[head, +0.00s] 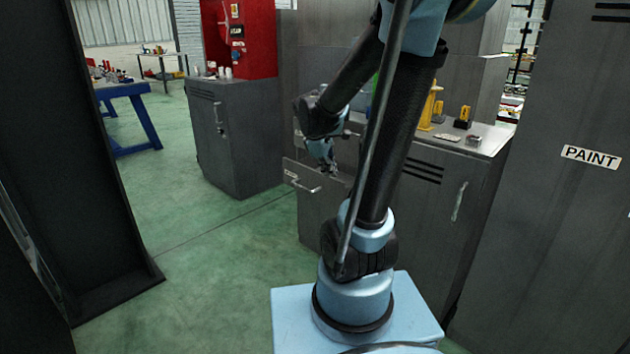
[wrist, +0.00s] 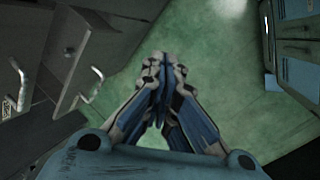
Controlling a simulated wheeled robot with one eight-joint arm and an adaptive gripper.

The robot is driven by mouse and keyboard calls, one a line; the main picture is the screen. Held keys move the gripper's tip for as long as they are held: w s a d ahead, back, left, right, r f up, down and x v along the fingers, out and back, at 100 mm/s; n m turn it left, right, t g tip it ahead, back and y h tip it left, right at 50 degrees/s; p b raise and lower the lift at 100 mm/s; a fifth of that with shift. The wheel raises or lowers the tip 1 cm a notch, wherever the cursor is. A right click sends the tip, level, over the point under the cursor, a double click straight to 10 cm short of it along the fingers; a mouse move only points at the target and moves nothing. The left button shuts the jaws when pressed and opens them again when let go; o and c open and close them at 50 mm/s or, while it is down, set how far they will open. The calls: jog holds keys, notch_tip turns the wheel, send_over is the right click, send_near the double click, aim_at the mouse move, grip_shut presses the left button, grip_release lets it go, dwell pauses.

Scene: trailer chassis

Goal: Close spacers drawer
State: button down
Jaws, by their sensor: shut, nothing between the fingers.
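A grey drawer (head: 322,198) with a metal bar handle stands out from the front of the grey cabinet, partly open, in the head view. Its small label is too small to read, so I cannot confirm that it is the spacers drawer. My gripper (head: 332,172) is shut and empty, beside the drawer near its handle; contact cannot be told. In the wrist view my shut gripper (wrist: 162,66) points over the green floor. A drawer front with a handle (wrist: 93,84) projects to its left, with a gap between them. Another handle (wrist: 17,85) lies further left.
The grey cabinet's top (head: 470,138) carries yellow items and small parts. A tall cabinet marked PAINT (head: 590,157) stands at the right. Another grey cabinet (head: 235,140) stands behind at the left. A dark upright panel (head: 75,150) is nearer left. Green floor between is clear.

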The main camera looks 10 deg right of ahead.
jog(key=w+a+f+n+t+h, duration=0.1)
jog(key=w+a+f+n, duration=0.25)
jog(key=w, duration=0.45)
jog(key=w+a+f+n+t+h, duration=0.1)
jog(key=w+a+f+n, duration=0.1)
jog(key=w+f+n, duration=0.45)
jog(key=w+a+f+n+h, duration=0.1)
jog(key=w+a+n+h, duration=0.15)
jog(key=w, duration=0.75)
send_near(322, 182)
notch_tip(322, 182, down, 3)
jog(key=s, duration=0.1)
jog(key=shift+w+d+r+n+y, duration=0.1)
jog(key=shift+w+d+n+y, duration=0.15)
jog(key=shift+w+d, duration=0.45)
jog(key=shift+w+d+n+y, duration=0.1)
jog(key=shift+w+d+y, duration=0.1)
jog(key=shift+w+d, duration=0.45)
jog(key=shift+s+d, duration=0.15)
